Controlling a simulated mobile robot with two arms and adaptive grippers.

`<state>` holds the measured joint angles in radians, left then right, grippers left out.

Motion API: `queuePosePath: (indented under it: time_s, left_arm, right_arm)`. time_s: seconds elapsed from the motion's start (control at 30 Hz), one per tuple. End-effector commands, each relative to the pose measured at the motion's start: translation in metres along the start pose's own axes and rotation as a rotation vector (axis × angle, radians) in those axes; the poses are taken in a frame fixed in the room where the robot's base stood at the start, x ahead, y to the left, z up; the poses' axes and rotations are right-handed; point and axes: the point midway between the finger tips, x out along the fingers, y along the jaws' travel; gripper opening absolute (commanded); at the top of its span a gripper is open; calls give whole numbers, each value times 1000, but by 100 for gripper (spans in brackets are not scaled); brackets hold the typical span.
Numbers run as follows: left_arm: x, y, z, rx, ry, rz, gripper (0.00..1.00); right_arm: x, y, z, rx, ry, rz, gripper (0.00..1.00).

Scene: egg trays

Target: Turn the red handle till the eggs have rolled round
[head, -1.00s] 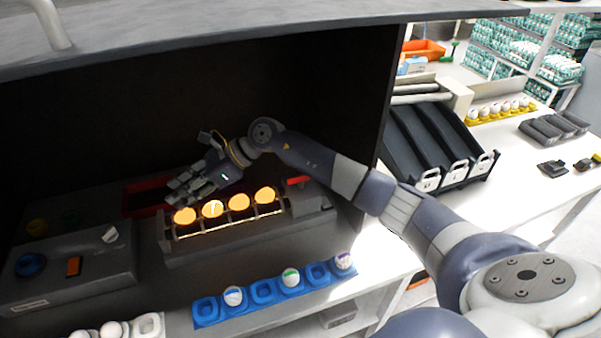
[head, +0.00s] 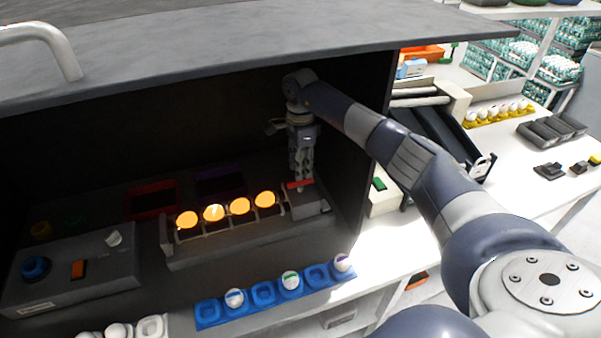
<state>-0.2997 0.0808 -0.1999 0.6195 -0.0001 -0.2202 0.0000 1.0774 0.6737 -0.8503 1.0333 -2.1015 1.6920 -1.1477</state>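The red handle (head: 300,184) sits at the right end of the egg roller (head: 212,246) inside the dark booth. Several glowing orange eggs (head: 240,206) lie in a row on the roller. My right gripper (head: 301,178) points straight down with its fingertips at the red handle. Its fingers look close together, but I cannot tell whether they grip the handle or only stand over it. My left gripper is not in view.
A control box (head: 70,268) with a blue knob and an orange switch stands left of the roller. A blue egg tray (head: 263,293) lies in front, holding several marked eggs. A dark red bin (head: 152,200) and a purple bin (head: 220,182) are behind.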

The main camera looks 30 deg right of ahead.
Motion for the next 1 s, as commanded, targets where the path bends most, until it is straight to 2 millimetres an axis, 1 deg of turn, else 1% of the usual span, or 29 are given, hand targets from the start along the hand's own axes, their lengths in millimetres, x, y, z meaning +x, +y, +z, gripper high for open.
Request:
queuePosePath:
  time_s: [0.03,0.2,0.3,0.43,0.63,0.67,0.7,0.77,0.8,1.0]
  left_arm:
    - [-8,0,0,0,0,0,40]
    - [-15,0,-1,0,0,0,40]
    - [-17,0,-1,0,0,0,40]
    - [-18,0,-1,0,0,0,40]
    - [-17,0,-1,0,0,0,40]
    - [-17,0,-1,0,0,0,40]
    - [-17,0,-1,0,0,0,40]
    - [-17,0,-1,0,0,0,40]
    - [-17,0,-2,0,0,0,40]
    - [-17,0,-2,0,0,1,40]
  right_arm:
    - [7,1,1,1,0,4,30]
    - [32,0,1,0,-1,2,30]
    - [41,0,1,1,-2,1,30]
    - [46,0,1,0,-2,-1,30]
    - [47,0,1,0,-2,-2,30]
    - [47,0,1,0,-2,-2,28]
    - [46,0,1,0,-2,-2,19]
    - [46,0,1,0,-2,-2,5]
    - [46,0,1,0,-2,-2,0]
    - [46,0,1,1,-2,-2,0]
